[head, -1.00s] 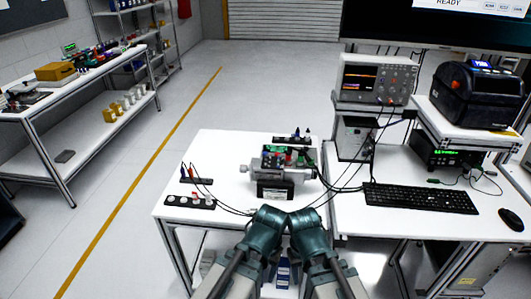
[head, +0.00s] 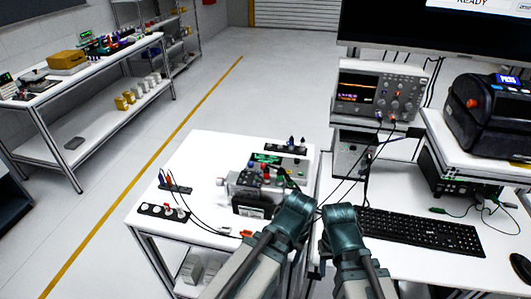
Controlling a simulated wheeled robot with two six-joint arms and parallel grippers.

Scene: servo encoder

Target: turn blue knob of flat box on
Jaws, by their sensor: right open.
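A grey box (head: 300,172) with a green panel and small coloured knobs sits in the middle of the white table. A blue knob (head: 252,165) stands on its left part, near red ones. At this size I cannot tell how the knob is turned. My right gripper (head: 340,208) is at the table's right front edge, right of the box and apart from the knob; it is open, and its fingers are hard to make out. My left arm ends just in front of the box's right part; its finger opening is hidden.
A black strip with round knobs (head: 163,211) lies at the table's left front, with a smaller dark strip (head: 175,188) behind it. Another strip (head: 285,147) lies at the back. Dark cables cross the table. A keyboard (head: 425,232) and oscilloscope (head: 375,90) are on the right bench.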

